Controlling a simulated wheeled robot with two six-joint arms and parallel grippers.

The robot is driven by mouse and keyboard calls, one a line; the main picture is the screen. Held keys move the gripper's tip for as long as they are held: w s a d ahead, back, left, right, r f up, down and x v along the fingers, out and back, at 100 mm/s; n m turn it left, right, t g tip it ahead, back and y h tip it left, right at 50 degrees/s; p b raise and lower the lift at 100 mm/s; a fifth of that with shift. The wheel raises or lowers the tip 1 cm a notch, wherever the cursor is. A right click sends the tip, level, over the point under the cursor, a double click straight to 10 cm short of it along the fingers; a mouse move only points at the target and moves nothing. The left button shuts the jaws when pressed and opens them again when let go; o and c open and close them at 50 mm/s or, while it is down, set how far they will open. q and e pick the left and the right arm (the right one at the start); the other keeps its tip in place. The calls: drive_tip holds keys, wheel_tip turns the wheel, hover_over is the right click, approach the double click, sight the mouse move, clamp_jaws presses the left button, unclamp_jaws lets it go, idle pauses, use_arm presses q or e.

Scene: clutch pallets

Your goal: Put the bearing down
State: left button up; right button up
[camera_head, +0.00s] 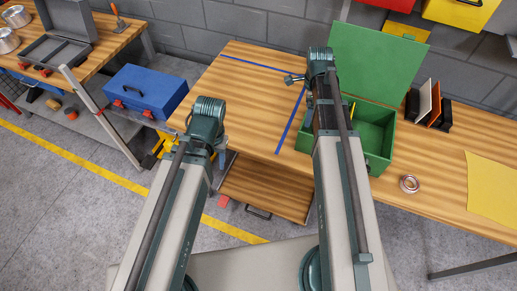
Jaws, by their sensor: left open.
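A small ring (403,185), silvery with a reddish inner part, lies on the wooden bench at the right, in front of the green box. It is the only thing in view that looks like a bearing. My left gripper (218,141) is at the front left edge of the bench, mostly hidden behind its own wrist; it is open, and I see nothing held in it. My right arm reaches over the bench beside the green box. A small grey metal part (293,79) shows left of its wrist; the right jaws cannot be made out.
The open green box (378,150) stands right of my right arm. Upright dark and orange holders (436,105) and a yellow sheet (492,188) are farther right. A blue toolbox (147,90) is at the left. Blue lines mark the bench's clear left part (245,95).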

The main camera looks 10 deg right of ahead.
drive_tip(key=s+a+n, duration=0.7)
drive_tip(key=a+n, duration=0.4)
drive_tip(key=n, duration=0.1)
drive_tip(key=s+a+n+h, duration=0.1)
drive_tip(key=s+a+n, duration=0.7)
drive_tip(key=a+n, duration=0.3)
drive_tip(key=n, duration=0.2)
drive_tip(key=shift+n, duration=0.3)
wheel_tip(320, 180, down, 3)
drive_tip(key=b, duration=0.2)
drive_tip(key=shift+r+b, duration=0.15)
drive_tip(key=shift+b, duration=0.25)
drive_tip(key=shift+r, duration=0.2)
drive_tip(key=shift+c, duration=0.2)
